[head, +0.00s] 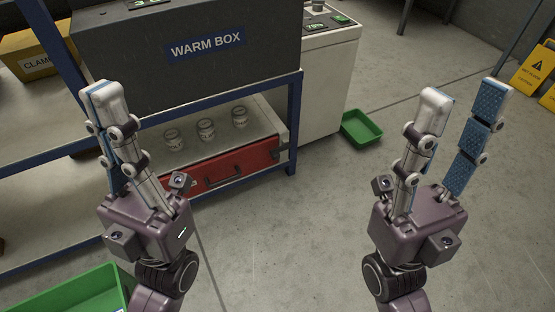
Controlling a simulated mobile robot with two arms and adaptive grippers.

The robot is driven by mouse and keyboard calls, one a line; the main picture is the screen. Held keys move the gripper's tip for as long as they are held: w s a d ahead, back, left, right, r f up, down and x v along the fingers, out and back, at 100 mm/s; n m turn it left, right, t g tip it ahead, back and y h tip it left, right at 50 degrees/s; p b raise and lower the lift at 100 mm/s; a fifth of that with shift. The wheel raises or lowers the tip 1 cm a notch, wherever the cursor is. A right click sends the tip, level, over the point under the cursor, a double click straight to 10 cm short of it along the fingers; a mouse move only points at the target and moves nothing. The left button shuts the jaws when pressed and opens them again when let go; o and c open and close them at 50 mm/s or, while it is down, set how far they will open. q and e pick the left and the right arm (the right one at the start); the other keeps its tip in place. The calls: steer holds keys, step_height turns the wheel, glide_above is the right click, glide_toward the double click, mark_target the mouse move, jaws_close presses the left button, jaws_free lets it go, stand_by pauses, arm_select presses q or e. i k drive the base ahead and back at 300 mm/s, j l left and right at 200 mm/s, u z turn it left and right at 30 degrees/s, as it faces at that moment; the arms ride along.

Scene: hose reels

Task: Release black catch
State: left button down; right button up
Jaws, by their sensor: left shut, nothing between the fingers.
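A small black part (283,149), which looks like a catch, sits at the right end of the red case (255,160) on the rack's lower shelf. I cannot tell from this view whether it is fastened. The red case has a dark handle on its front. My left gripper (104,93) points up at the left, its fingers together and empty. It is apart from the case and in front of the rack. My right gripper (465,95) points up at the right, its fingers spread and empty, over open floor and well away from the case.
A white machine (330,80) stands behind at the right. Green bins lie on the floor (361,128) and at lower left (70,292). Floor between my grippers is clear.

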mark_target(274, 154)
steer(key=i+l+u, duration=0.25)
steer(key=l+u, duration=0.25)
steer(key=l, duration=0.9)
steer(key=l+u, duration=0.5)
steer(key=l, duration=0.9)
